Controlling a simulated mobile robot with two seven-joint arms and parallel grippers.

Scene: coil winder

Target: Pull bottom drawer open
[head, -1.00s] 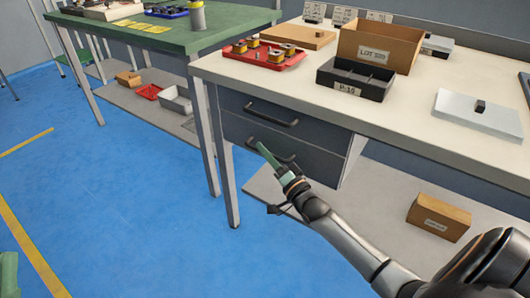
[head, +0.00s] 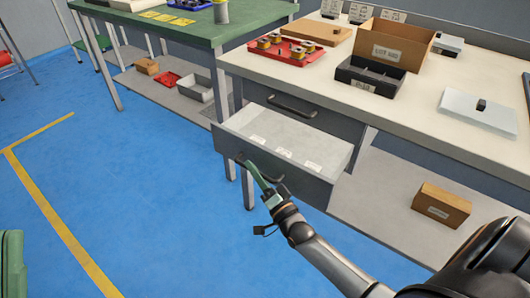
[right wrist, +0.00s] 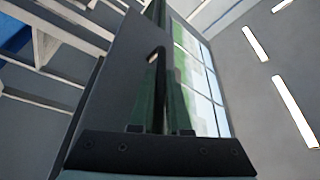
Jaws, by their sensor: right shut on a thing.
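The bottom drawer (head: 283,134) stands pulled out from under the white workbench in the head view. Its light grey inside shows, with several white labels on the floor of it. My right gripper (head: 255,176) is at the drawer's front and shut on the dark bar handle (head: 272,178). In the right wrist view the green fingers (right wrist: 163,95) close around the dark handle (right wrist: 155,55), in front of the dark drawer front (right wrist: 112,75). The top drawer (head: 322,119) above is closed. My left gripper does not show.
The white bench top (head: 420,105) holds a red tray (head: 287,47) with spools, a cardboard box (head: 392,42) and a black divided bin (head: 370,76). A brown carton (head: 441,204) lies on the lower shelf. The blue floor (head: 150,190) left of the drawer is clear.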

